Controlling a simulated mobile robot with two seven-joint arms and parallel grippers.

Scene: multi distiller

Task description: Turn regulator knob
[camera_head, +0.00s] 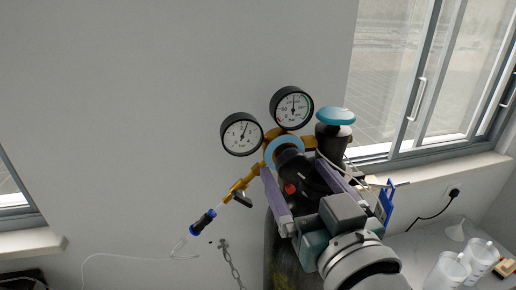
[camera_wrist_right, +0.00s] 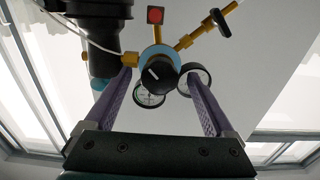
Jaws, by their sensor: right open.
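The black regulator knob (camera_wrist_right: 158,75) sits on the front of the brass regulator, inside a light-blue ring (camera_head: 283,150). My right gripper (camera_wrist_right: 158,79) is open, with its two purple fingers on either side of the knob. In the wrist view gaps show between the fingers and the knob, and whether either finger touches it is unclear. My left gripper is out of view.
A teal-topped cylinder valve (camera_head: 335,116) stands close to the right finger. A brass outlet with a small black lever (camera_head: 242,199) and a blue hose connector (camera_head: 202,222) extends lower left. A chain (camera_head: 230,262) hangs nearby. Translucent containers (camera_head: 447,272) stand on the counter at right.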

